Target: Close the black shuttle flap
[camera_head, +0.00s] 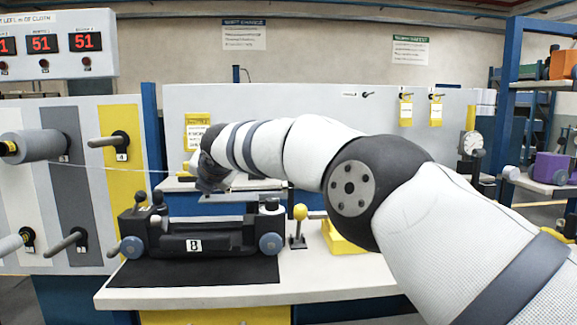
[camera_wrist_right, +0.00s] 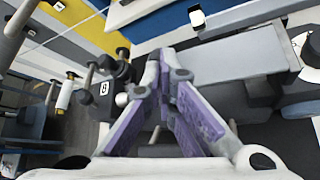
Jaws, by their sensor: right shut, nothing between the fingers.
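The black shuttle (camera_head: 220,228) rests on a dark mat on the white table in the head view, with a white label on its front, blue-grey round ends and small knobs at its top left. I cannot clearly tell its flap from its body or how far it stands open. My right arm reaches in from the right, and its gripper (camera_head: 205,178) is behind and above the shuttle, partly hidden by its own wrist. In the right wrist view the purple-padded fingers of that gripper (camera_wrist_right: 160,72) come together at the tips with nothing held. My left gripper is not in view.
A yellow-knobbed lever (camera_head: 299,226) stands just right of the shuttle. A panel with pegs and a grey spool (camera_head: 42,145) stands at the left, a thread running from it toward my right gripper's area. Bare white tabletop (camera_head: 335,277) lies right of the mat.

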